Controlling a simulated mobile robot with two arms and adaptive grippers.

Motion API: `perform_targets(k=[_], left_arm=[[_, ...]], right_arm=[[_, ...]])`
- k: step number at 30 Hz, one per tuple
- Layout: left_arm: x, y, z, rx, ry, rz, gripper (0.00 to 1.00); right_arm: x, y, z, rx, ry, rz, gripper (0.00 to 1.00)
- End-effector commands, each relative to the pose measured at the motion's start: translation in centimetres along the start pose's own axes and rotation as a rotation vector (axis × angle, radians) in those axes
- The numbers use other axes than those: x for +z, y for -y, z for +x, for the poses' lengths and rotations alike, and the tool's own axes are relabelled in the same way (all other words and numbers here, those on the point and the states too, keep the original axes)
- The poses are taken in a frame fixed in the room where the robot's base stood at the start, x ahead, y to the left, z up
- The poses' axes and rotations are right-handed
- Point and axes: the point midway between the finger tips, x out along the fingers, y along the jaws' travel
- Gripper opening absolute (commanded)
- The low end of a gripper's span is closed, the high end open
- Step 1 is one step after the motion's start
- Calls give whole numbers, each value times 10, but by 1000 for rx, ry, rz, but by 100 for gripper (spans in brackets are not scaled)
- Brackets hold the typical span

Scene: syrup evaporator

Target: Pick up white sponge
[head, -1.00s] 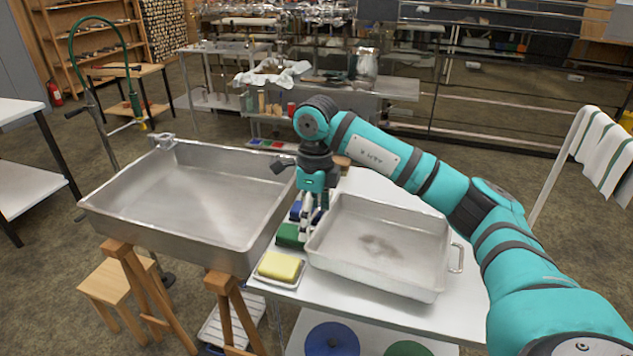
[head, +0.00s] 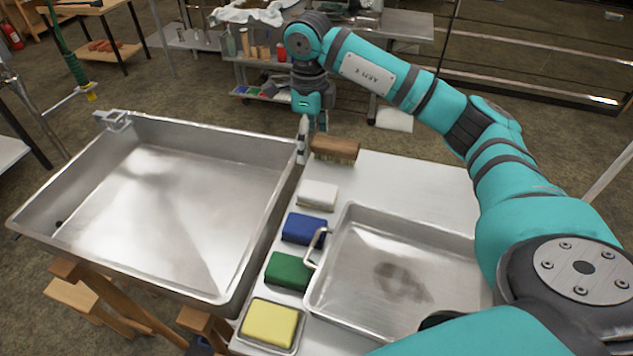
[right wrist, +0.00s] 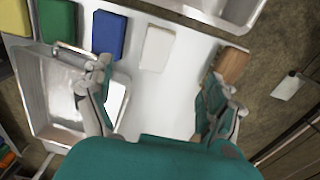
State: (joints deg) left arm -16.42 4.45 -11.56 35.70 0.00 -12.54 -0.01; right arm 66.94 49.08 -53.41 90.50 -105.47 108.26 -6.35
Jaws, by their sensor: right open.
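The white sponge (head: 318,194) lies flat on the white table, in a row with a blue sponge (head: 304,229) and a green sponge (head: 288,270). My right gripper (head: 310,138) is above the far end of the table, beyond the white sponge and beside the wooden brush (head: 335,149). In the right wrist view the white sponge (right wrist: 157,48) shows between the lines of the two spread fingers, ahead of them and untouched. The right gripper (right wrist: 160,75) is open and empty. My left gripper is not in view.
A yellow sponge (head: 270,323) sits in a small tray at the near edge. A metal pan (head: 440,238) with a handle stands right of the sponges. A large steel basin (head: 262,245) borders them on the left. Bare table (head: 410,187) lies right of the white sponge.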

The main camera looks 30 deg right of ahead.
Motion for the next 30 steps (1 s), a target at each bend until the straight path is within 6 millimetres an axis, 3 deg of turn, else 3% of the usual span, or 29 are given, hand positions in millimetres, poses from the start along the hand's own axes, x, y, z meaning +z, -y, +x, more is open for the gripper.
perform_targets(k=[3,8,15,21,30], left_arm=[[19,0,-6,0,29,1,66],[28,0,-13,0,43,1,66],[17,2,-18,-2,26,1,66],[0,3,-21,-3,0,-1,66],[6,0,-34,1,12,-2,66]], right_arm=[[-1,-1,24,4,-5,1,88],[-1,-1,60,3,-5,0,88],[0,0,101,2,-1,1,88],[0,0,114,1,-1,0,88],[2,-1,155,1,-2,0,88]])
